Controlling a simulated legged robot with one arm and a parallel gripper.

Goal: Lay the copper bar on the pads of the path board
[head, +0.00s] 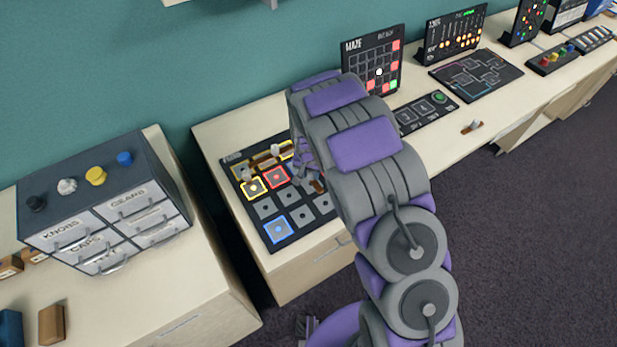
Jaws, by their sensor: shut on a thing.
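The path board (289,232) is a dark panel lying on the cream table, with grey pads and pads outlined in yellow, red and blue. My gripper (304,172) is over the right side of the board, partly hidden by my purple and grey arm. It is shut on a copper bar (318,186), of which only a small brown end shows. I cannot tell whether this bar touches the board. Another copper-coloured piece (266,160) with a pale knob lies near the top of the board.
A drawer cabinet (105,205) with coloured knobs stands on the left table. A maze panel (373,62) stands behind my arm. A small brown piece with a pale knob (472,126) lies on the table to the right. A dark gap separates the two tables.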

